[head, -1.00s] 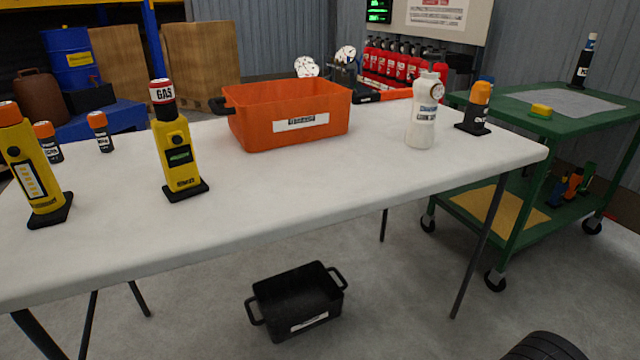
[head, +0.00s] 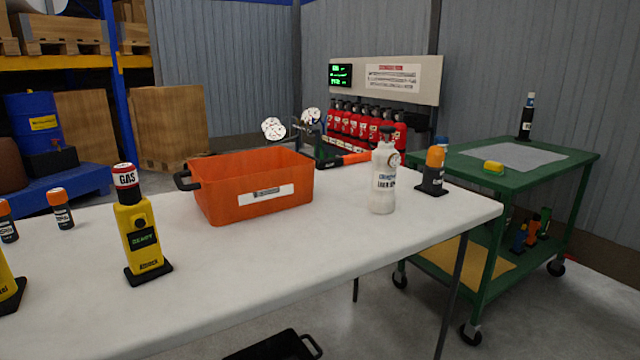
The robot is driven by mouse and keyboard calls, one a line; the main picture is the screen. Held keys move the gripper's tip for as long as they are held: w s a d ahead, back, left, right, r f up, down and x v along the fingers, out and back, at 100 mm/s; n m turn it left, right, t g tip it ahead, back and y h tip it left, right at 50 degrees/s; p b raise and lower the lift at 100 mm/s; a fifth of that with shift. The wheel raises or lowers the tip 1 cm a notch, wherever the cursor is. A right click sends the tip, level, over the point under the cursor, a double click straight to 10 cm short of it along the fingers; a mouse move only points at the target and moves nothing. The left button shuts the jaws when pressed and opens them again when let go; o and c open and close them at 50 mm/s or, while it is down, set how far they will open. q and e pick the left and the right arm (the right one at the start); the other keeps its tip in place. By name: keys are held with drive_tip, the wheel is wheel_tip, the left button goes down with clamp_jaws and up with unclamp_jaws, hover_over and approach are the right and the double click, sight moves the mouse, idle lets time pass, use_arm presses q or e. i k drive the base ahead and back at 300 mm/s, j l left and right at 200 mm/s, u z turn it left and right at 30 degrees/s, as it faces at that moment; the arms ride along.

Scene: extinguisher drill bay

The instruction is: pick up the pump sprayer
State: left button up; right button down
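Neither of my grippers is in view.
An orange bin (head: 253,192) stands on the white table (head: 300,250). A yellow gas detector (head: 140,238) stands left, an orange-and-black device (head: 433,172) right of the bottle. A green cart (head: 540,157) stands beyond the right end. The table's front middle is clear.

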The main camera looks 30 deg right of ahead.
sight(385, 159)
drive_tip(key=z, duration=1.2)
